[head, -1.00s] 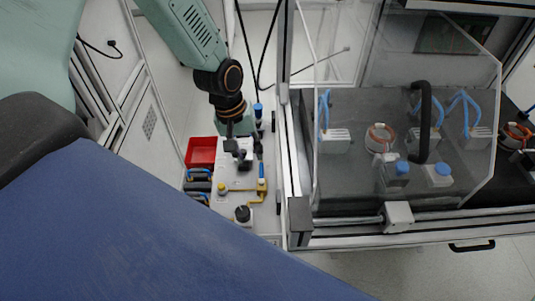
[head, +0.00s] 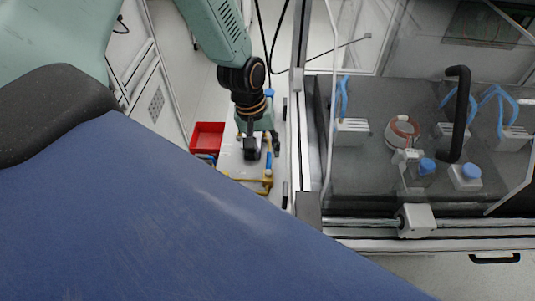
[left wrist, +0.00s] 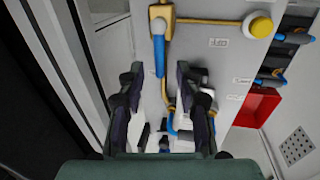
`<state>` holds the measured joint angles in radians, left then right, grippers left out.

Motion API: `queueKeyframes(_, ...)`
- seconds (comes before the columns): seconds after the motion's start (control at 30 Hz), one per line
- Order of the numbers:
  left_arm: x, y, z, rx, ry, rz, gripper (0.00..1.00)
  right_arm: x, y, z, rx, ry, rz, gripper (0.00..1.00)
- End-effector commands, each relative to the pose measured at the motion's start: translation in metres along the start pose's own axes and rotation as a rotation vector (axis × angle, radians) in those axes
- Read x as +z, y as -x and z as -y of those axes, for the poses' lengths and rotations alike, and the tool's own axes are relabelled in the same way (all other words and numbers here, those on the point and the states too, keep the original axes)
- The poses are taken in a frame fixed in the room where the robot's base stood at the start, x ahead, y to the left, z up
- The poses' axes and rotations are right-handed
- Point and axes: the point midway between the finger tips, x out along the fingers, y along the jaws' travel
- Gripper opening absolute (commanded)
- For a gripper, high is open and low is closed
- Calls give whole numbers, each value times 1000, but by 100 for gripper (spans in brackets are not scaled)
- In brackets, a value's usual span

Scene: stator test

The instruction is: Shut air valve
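The air valve has a blue lever (left wrist: 160,55) on a brass fitting (left wrist: 161,14), on a pale panel beside the glazed cell. In the left wrist view the lever runs down from the fitting, roughly in line with a thin brass pipe. In the head view the lever (head: 268,161) shows just beyond my gripper's fingers. My left gripper (head: 262,147) is above the panel. In the left wrist view its two dark fingers (left wrist: 158,92) are apart, with the lever's end near the gap between them; I see no contact. My right gripper is not in view.
A yellow button (left wrist: 261,26) and a red bin (left wrist: 255,106) lie to one side of the valve. The cell's metal frame (head: 301,150) stands close on the other side. Inside the cell are fixtures with blue caps (head: 427,166) and a copper-wound stator (head: 402,131).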

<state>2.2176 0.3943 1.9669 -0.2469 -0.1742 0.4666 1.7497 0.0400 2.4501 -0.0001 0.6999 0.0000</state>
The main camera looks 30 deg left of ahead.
Motion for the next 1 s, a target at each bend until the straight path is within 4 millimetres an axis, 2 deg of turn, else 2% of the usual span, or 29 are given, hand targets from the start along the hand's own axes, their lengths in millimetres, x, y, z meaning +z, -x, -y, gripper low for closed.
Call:
queueKeyframes(0.03,-1,-7,0,-1,0,-1,35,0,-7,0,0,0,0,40)
queueKeyframes(0.2,-2,-16,-1,0,0,-1,35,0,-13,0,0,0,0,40)
queueKeyframes(0.6,-3,-18,-2,0,0,-1,34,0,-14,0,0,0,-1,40)
queueKeyframes(1.0,-3,-17,-2,0,0,-1,0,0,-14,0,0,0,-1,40)
